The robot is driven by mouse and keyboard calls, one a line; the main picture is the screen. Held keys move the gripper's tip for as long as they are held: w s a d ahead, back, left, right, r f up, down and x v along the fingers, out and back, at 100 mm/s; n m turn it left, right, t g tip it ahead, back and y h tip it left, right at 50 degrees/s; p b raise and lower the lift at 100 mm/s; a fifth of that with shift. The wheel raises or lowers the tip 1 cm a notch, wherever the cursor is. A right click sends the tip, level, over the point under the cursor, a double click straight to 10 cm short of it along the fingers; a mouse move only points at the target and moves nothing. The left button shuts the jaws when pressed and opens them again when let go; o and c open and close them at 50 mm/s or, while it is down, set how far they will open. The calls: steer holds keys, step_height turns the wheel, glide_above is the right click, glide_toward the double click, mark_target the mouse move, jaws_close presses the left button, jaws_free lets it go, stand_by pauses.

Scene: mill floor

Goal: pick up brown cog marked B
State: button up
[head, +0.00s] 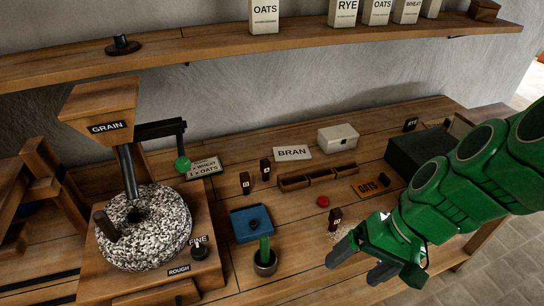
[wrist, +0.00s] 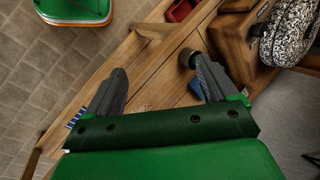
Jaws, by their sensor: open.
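In the head view, several small dark brown upright pieces with pale letter marks stand on the bench. One (head: 335,219) is just left of my gripper, beside some scattered grain. Two others (head: 245,183) (head: 265,169) stand further left, near the wooden rack. The letters are too small to read surely, so I cannot tell which is marked B. My gripper (head: 358,262) is open and empty at the bench's front right, apart from the nearest piece. In the wrist view its open fingers (wrist: 160,68) have bare wood and floor beyond them, with no lettered piece clearly visible.
A grain mill with a speckled millstone (head: 145,228) fills the left. A dark green box (head: 418,150) stands right.

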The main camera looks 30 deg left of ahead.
steer(key=w+a+f+y, duration=0.1)
steer(key=w+a+y, duration=0.2)
steer(key=w+a, duration=0.5)
steer(key=w+a+y, duration=0.4)
steer(key=a, duration=0.7)
steer(key=w+a+f+y, duration=0.2)
steer(key=w+a+f, duration=0.2)
steer(key=w+a, duration=0.1)
steer(key=m+t, duration=0.3)
glide_toward(245, 184)
steer(key=shift+w+a+f, duration=0.1)
steer(key=shift+w+a, duration=0.8)
steer(key=shift+a, duration=0.2)
steer(key=x, duration=0.3)
steer(key=shift+s+a+f, duration=0.15)
steer(key=shift+s+a, duration=0.15)
steer(key=shift+s, duration=0.05)
steer(key=shift+x, duration=0.75)
steer(key=c, duration=1.1)
